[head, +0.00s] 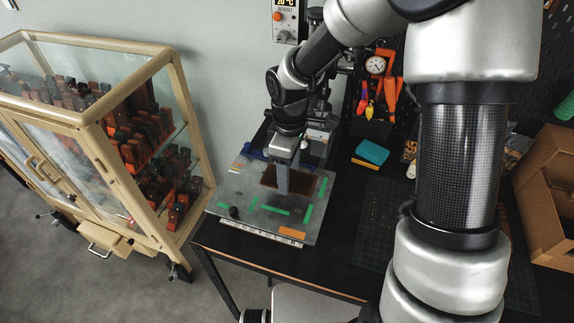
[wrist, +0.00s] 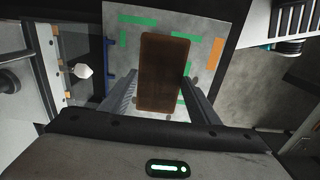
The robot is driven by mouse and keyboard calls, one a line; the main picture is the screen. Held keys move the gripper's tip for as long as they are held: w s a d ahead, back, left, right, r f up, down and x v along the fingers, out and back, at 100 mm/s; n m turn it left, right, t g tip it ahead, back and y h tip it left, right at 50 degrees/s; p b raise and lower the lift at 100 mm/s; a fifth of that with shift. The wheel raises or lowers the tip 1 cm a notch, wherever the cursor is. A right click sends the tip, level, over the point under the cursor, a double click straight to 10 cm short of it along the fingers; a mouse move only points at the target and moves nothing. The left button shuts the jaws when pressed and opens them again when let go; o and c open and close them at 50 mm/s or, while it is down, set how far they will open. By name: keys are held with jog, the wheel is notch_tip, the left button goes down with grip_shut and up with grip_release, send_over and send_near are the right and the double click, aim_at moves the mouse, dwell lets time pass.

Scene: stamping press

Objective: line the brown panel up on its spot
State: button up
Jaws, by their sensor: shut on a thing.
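The brown panel (head: 302,182) is a flat dark-brown rectangle over the grey plate (head: 245,192), which bears several green tape strips (head: 274,210). My gripper (head: 282,188) points down at the panel and is shut on it. In the wrist view the panel (wrist: 165,65) lies between the two fingers (wrist: 159,80), near its side edges. I cannot tell whether the panel touches the plate. My finger hides part of it in the head view.
The plate lies on a black bench. A teal box (head: 372,152) and a dark cutting mat (head: 375,225) are to the right. A glass cabinet (head: 105,130) stands left.

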aim_at(290, 195)
jog(key=shift+s, duration=0.15)
jog(key=shift+f+b, duration=1.3)
jog(key=shift+f, duration=0.45)
jog(key=shift+f+b, duration=0.85)
jog(key=shift+f, duration=0.4)
jog(key=o, duration=1)
jog(key=shift+c, duration=0.9)
jog(key=shift+r, duration=0.1)
